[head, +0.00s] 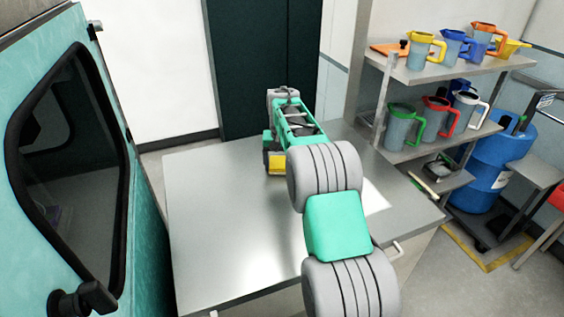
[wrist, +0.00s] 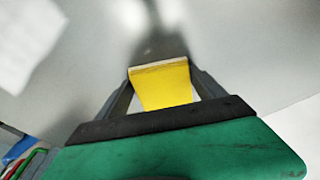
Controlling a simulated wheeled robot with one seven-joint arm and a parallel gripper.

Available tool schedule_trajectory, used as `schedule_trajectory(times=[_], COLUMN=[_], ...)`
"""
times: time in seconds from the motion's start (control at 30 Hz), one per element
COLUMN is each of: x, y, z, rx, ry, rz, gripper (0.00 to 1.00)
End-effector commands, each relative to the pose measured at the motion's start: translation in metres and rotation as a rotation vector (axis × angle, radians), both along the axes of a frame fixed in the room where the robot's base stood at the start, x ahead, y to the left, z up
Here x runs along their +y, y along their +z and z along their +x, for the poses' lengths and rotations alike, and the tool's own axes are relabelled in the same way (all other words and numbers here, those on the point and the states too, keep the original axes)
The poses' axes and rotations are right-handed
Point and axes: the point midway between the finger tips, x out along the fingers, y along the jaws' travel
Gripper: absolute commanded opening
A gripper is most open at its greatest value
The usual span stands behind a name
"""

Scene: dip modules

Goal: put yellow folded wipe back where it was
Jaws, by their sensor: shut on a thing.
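The yellow folded wipe (wrist: 163,86) is between the two fingers of my gripper (wrist: 160,75) in the wrist view. My gripper is shut on it, and a pale edge shows along the wipe's far end. In the head view, the yellow wipe (head: 276,163) shows beside the end of my arm, over the grey metal table (head: 225,225). A soft dark shadow lies on the grey surface beyond the fingertips in the wrist view. The gap between wipe and table is hard to judge. My arm hides part of the table.
A shelf unit (head: 440,70) at right holds several colored jugs. A teal cabinet with a dark window (head: 70,150) stands close on the left. A bright white patch (head: 374,197) lies right of my arm. The table's left part is clear.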

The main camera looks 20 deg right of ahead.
Motion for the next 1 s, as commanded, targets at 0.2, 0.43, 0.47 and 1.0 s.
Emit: schedule_trajectory(times=[0.2,0.43,0.47,1.0], x=[0.0,0.0,0.0,0.002], y=[0.0,-0.002,-0.002,0.028], z=[0.0,0.0,0.0,-0.003], rx=[-0.002,-0.002,-0.002,-0.006], ry=[0.001,0.001,0.001,0.002], rz=[0.0,0.0,0.0,-0.001], gripper=[0.47,0.9,0.93,1.0])
